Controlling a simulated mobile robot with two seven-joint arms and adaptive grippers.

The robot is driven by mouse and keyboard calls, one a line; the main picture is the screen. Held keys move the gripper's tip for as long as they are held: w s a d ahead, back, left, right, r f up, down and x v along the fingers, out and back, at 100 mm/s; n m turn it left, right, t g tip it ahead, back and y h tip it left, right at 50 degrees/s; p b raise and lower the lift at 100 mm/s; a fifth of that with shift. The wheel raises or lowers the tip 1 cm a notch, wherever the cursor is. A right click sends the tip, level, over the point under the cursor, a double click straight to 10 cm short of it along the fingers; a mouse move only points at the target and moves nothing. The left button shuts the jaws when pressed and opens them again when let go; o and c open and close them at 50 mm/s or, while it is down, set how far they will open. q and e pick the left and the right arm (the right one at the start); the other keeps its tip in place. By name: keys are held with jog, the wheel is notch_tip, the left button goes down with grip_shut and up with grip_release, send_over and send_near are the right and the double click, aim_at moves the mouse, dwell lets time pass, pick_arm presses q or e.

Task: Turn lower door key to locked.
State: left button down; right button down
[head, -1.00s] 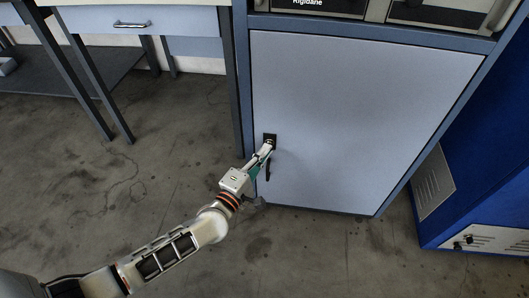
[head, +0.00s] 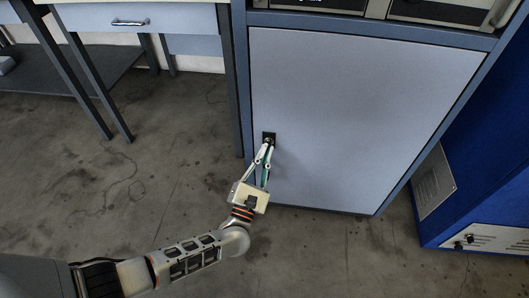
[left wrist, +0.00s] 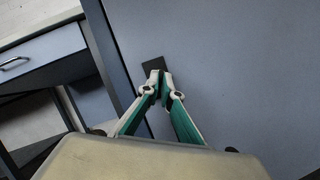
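The lower door (head: 365,110) is a large pale grey panel, and it is closed in its blue-grey cabinet frame. A small black lock plate (head: 269,136) sits near its left edge and also shows in the left wrist view (left wrist: 153,64). My left gripper (head: 267,147) comes up from below, its fingertips together right at the lock plate. In the left wrist view, the green and white fingers (left wrist: 160,84) converge in front of the plate. They appear shut on the key, which is hidden between the tips. My right gripper is in neither view.
A workbench with a drawer (head: 140,20) and dark legs stands left of the cabinet. A blue cabinet (head: 490,150) stands at the right. Instrument panels (head: 430,12) sit above the door. The concrete floor (head: 150,180) in front is clear.

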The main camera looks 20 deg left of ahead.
pick_arm(q)
jog(key=n+y, duration=0.1)
jog(key=n, duration=0.2)
jog(key=n+y, duration=0.3)
jog(key=n, duration=0.2)
jog(key=shift+d+n+y, duration=0.25)
jog(key=shift+n+y, duration=0.05)
jog(key=shift+n, duration=0.4)
jog(key=c, duration=2.3)
grip_release()
jog(key=shift+f, duration=0.1)
jog(key=shift+r, duration=5.05)
